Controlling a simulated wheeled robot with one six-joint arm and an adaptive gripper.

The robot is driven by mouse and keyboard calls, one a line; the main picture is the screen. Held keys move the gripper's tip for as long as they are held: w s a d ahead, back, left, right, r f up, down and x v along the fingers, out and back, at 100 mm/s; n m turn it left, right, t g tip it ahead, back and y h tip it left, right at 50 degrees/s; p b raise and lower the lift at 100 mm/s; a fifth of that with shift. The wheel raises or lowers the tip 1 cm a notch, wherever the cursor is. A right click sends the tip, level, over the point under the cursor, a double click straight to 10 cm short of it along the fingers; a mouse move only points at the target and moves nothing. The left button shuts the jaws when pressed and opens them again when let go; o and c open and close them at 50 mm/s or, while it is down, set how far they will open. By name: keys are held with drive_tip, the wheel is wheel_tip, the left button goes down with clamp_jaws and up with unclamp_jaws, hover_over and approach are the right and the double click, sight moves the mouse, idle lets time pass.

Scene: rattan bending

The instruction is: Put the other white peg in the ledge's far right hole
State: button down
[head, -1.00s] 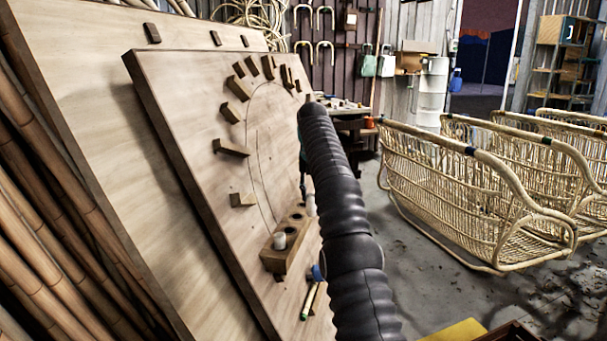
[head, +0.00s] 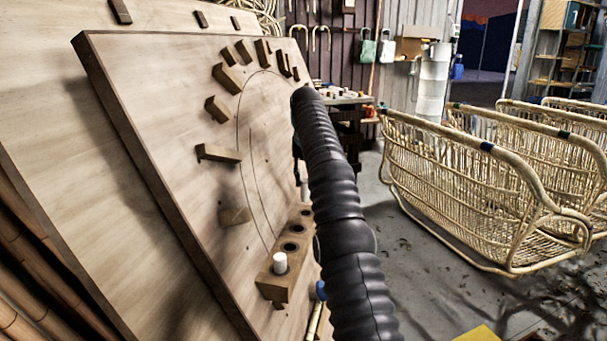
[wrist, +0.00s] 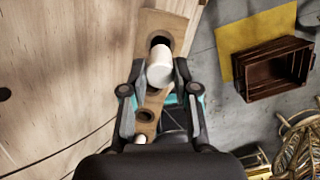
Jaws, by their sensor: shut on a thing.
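My gripper (wrist: 158,70) is shut on a white peg (wrist: 160,72) in the wrist view. The peg's far end overlaps the edge of a dark hole (wrist: 159,40) in the wooden ledge (wrist: 166,22); I cannot tell its height above the ledge. Another hole (wrist: 146,116) shows empty below the gripper. A bit of white (wrist: 140,139) shows at the bottom, mostly hidden by my gripper. In the head view, a second white peg (head: 280,262) stands upright in the ledge's near hole, with dark holes (head: 290,246) behind it. My arm hides the held peg there.
The ledge is on a leaning wooden board (head: 150,90) with several blocks (head: 218,153) along a drawn curve. Rattan baskets (head: 480,180) stand on the floor at right. A brown crate (wrist: 277,68) sits by a yellow sheet (wrist: 245,38) in the wrist view.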

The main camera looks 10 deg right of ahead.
sight(305, 200)
drive_tip(key=shift+s+f, duration=0.1)
drive_tip(key=shift+f, duration=1.45)
drive_tip(key=shift+f+b, duration=0.6)
drive_tip(key=shift+f, duration=0.45)
drive_tip(key=shift+f, duration=0.1)
drive_tip(key=c, duration=0.8)
unclamp_jaws()
